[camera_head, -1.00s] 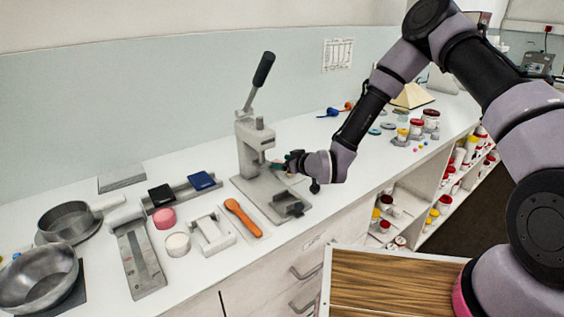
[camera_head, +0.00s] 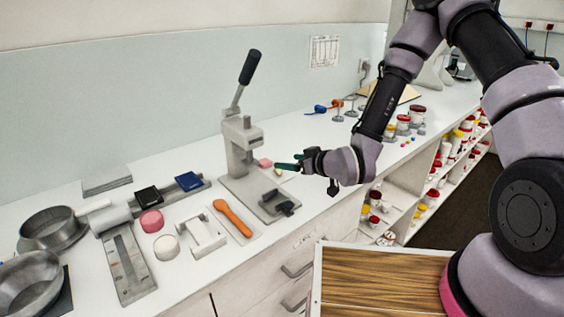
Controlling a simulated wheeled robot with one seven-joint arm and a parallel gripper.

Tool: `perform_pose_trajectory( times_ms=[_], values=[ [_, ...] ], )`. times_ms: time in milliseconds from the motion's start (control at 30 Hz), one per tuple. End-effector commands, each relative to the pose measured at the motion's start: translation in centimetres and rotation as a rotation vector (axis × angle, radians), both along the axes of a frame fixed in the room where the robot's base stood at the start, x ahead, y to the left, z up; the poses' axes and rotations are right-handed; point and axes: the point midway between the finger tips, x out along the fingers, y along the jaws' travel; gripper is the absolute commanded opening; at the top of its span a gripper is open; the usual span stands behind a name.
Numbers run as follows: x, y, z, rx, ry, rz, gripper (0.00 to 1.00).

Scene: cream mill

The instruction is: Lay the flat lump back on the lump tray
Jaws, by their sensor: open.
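A small flat pink piece (camera_head: 264,162) lies by the right side of the grey lever press (camera_head: 238,150); it may be the flat lump. A small pale yellowish piece (camera_head: 278,171) shows just in front of it. My gripper (camera_head: 287,162) has teal fingers, spread apart, just right of the pink piece, with nothing seen between them. I cannot tell its exact height. A thicker pink lump (camera_head: 151,221) and a white lump (camera_head: 166,247) sit on the counter to the left. I cannot tell for sure which item is the lump tray.
An orange tool (camera_head: 232,217) lies on a pale board beside a white frame (camera_head: 203,235). Black and blue blocks (camera_head: 188,181) and metal pans (camera_head: 32,285) stand at left. Coloured jars (camera_head: 403,124) stand at the back right. A wooden-topped surface (camera_head: 385,285) is in front.

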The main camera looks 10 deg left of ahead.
Motion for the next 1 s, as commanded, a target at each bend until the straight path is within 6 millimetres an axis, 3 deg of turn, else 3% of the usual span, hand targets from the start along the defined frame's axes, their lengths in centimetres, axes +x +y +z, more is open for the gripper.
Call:
perform_pose_trajectory(
  times_ms=[267, 467, 733, 867, 1000],
  values=[
    [-0.5, -0.6, 0.4, -0.001, -0.001, 0.0, 0.81],
    [1.6, -2.6, 2.1, -0.057, 0.022, -0.033, 0.81],
    [5.7, -11.2, 9.0, -0.202, 0.139, -0.214, 0.81],
    [5.9, -15.8, 13.4, -0.236, 0.208, -0.334, 0.81],
    [4.7, -20.6, 18.4, -0.239, 0.288, -0.475, 0.81]
  ],
)
